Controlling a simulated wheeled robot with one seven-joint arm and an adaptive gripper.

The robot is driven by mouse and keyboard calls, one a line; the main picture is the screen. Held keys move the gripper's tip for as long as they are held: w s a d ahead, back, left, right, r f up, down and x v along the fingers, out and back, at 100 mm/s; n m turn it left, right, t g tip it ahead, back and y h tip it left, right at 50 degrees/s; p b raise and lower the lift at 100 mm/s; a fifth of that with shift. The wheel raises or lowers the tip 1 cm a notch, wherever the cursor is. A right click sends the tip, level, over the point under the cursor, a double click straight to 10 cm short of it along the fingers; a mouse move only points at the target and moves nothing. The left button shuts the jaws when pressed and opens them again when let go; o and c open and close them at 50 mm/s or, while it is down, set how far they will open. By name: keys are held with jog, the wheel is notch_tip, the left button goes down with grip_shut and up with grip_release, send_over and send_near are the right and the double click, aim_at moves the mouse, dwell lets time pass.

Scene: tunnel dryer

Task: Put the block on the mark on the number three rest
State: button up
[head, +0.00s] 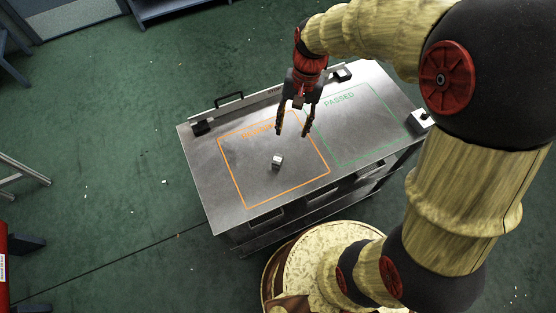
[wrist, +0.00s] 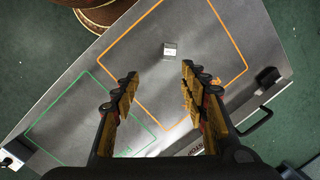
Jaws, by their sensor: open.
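A small grey block (head: 277,162) with a pale top lies on the metal table top (head: 215,165), inside an orange outlined area. It also shows in the wrist view (wrist: 170,50), ahead of the fingertips and between their lines. My gripper (head: 293,133) is open and empty above the table, up and to the right of the block in the head view. Its two fingers (wrist: 158,74) stand apart in the wrist view, and nothing is between them. I cannot make out a rest numbered three or a mark on one.
A green outline reading PASSED (head: 340,100) lies right of the orange one. A raised back edge with a black handle (head: 229,99) and small dark blocks runs along the table's far side. Green floor (head: 110,150) surrounds the table. A red object (head: 8,265) stands at lower left.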

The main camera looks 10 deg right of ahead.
jog(key=m+g, duration=0.2)
send_over(278, 158)
jog(key=w+d, duration=0.2)
jog(key=w, duration=0.1)
notch_tip(278, 158, down, 10)
jog(key=b+x, duration=0.1)
jog(key=x, duration=0.1)
jog(key=b+x, duration=0.1)
jog(key=x, duration=0.2)
jog(key=a+b+x, duration=0.1)
jog(key=x, duration=0.2)
jog(key=shift+s+r, duration=0.25)
jog(key=shift+s, duration=0.05)
jog(key=shift+c, duration=0.3)
grip_shut()
